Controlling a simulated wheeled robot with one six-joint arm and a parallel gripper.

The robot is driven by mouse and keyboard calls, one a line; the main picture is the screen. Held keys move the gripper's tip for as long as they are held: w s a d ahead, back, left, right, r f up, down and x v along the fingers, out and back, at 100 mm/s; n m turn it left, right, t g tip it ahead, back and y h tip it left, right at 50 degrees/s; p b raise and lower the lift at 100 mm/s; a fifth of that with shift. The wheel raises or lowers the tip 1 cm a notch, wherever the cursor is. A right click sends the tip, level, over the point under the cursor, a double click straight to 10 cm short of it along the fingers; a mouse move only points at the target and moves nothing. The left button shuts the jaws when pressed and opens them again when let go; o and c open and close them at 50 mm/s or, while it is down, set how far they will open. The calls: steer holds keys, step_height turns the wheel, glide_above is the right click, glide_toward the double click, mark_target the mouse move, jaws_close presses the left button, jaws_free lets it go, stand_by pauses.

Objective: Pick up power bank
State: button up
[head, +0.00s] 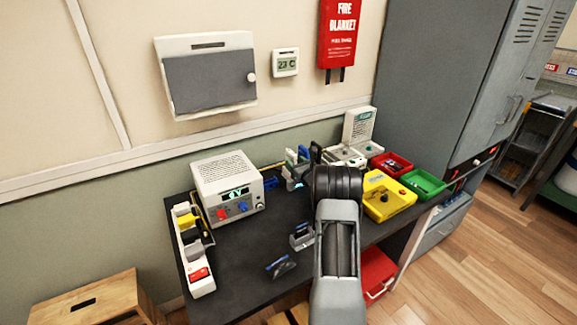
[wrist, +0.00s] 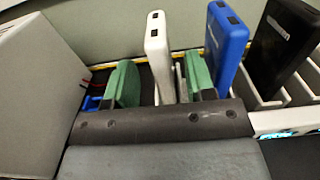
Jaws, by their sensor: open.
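A white power bank (wrist: 158,48) stands upright in a slotted rack (wrist: 268,100) in the wrist view. A blue power bank (wrist: 226,42) and a black power bank (wrist: 281,45) stand to its right in the same rack. My gripper (wrist: 161,86) is open, with green pads on its fingers. The white power bank rises between the two pads, with a gap on each side. The right pad sits between the white and blue ones. In the head view the rack area is mostly hidden behind my arm; a blue power bank (head: 303,152) shows there.
A white power supply unit (head: 226,185) stands left of the rack; its side fills the left of the wrist view. A power strip (head: 194,250) lies at the table's left edge. Yellow (head: 384,206), red (head: 391,163) and green (head: 423,183) trays are at right. Small stands occupy the front.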

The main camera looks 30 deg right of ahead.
mark_target(291, 158)
steer(key=shift+w+d+p, duration=0.15)
steer(key=shift+w, duration=0.9)
steer(key=shift+w+d+p, duration=0.1)
steer(key=shift+w+p, duration=0.05)
steer(key=shift+w, duration=0.85)
jaws_close()
